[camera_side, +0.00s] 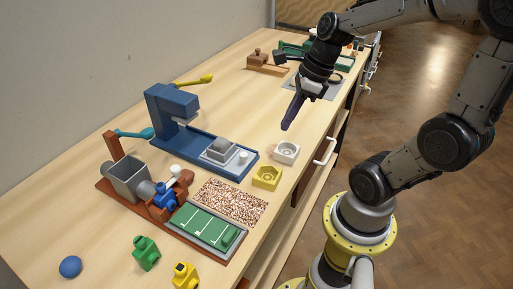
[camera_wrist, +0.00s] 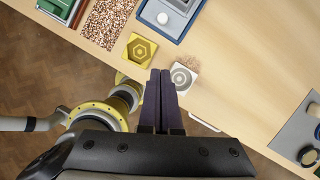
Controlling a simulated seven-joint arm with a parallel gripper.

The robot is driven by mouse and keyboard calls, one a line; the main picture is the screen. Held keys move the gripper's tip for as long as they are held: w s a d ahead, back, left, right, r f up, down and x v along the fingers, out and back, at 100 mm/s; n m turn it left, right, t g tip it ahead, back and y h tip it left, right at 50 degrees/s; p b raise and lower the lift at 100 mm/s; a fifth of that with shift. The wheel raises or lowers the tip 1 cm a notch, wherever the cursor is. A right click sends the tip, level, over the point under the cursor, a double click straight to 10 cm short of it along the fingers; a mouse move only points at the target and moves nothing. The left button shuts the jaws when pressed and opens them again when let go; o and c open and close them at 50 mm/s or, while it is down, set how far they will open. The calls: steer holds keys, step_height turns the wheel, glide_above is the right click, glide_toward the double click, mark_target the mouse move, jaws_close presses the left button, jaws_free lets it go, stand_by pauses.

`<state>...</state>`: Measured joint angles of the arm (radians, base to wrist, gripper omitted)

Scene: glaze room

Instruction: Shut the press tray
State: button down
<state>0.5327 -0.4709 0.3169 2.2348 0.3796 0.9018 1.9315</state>
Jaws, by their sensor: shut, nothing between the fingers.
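The blue press (camera_side: 170,106) stands on the bench, with a yellow-handled lever at its top. Its tray (camera_side: 210,151) reaches out from under the press head toward the front of the bench. A grey block (camera_side: 222,147) and a small white knob (camera_side: 242,157) are on the tray. In the wrist view the tray's end (camera_wrist: 150,22) shows at the top edge, and the rest is cut off. My gripper (camera_side: 286,127) is shut and empty, pointing down above the bench, to the right of the tray and apart from it. Its dark fingers (camera_wrist: 160,75) lie together in the wrist view.
A white mould (camera_side: 287,152) and a yellow mould (camera_side: 267,177) sit between the tray and the bench's front edge. A speckled mat (camera_side: 232,203), a green board (camera_side: 207,228) and a grinder-like device (camera_side: 128,182) stand nearer the camera.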

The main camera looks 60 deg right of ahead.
mark_target(216, 140)
steer(key=x, duration=1)
steer(key=shift+a+f, duration=0.15)
steer(key=shift+w+a, duration=0.25)
steer(key=shift+w, duration=0.3)
steer(key=shift+w+a, duration=0.25)
steer(key=shift+w, duration=0.25)
steer(key=shift+w+a, duration=0.3)
steer(key=shift+w, duration=0.35)
steer(key=w, duration=1.1)
steer(key=shift+w, duration=0.4)
